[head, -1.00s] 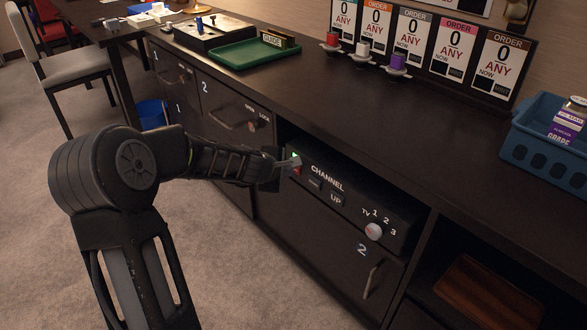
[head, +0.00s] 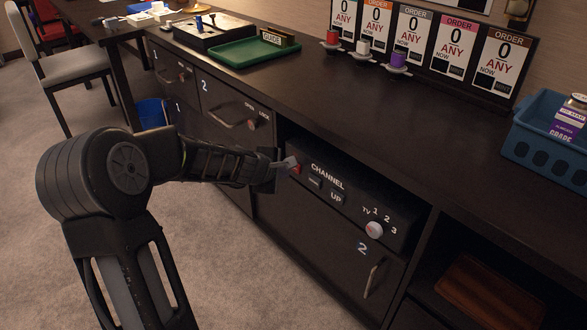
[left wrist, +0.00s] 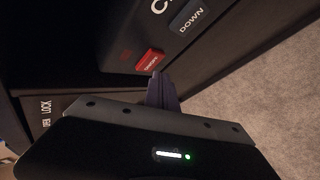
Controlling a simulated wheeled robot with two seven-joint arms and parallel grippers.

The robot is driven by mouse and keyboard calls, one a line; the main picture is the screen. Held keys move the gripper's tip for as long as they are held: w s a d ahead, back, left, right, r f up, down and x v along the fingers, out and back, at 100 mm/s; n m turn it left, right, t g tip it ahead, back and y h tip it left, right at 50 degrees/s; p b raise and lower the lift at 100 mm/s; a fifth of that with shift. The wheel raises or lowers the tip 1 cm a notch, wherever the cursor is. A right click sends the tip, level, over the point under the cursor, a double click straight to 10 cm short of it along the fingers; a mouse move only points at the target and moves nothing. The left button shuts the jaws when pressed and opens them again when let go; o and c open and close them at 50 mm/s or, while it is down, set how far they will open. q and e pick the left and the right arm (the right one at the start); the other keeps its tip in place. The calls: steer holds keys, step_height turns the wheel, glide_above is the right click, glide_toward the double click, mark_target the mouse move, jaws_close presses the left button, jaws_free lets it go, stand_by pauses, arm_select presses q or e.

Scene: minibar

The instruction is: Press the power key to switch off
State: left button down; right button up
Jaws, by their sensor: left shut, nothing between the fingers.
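The black channel box (head: 350,205) sits in an open bay of the dark cabinet. Its red power key (head: 297,170) is at the left end of the front. The key also shows in the left wrist view (left wrist: 150,61), with a dim dark-red indicator (left wrist: 127,55) beside it. My left gripper (head: 290,163) is shut and empty, its fingertips right at the key. In the left wrist view the fingertips (left wrist: 156,77) are at the key's lower edge; I cannot tell whether they touch it. My right gripper is not in view.
The box also carries channel buttons (head: 336,198) and a round TV knob (head: 374,230). The countertop above holds a green tray (head: 240,53), order cards and a blue basket (head: 540,150). Cabinet doors with handles flank the bay.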

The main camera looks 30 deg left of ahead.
arm_select(q)
steer(key=shift+s+a+b, duration=0.25)
steer(key=shift+s+b, duration=0.15)
steer(key=shift+s, duration=0.4)
steer(key=shift+s+a+b, duration=0.25)
steer(key=shift+s+b, duration=0.2)
steer(key=shift+s, duration=0.35)
steer(key=shift+s+a+b, duration=0.25)
steer(key=shift+s+b, duration=0.15)
steer(key=shift+s, duration=0.4)
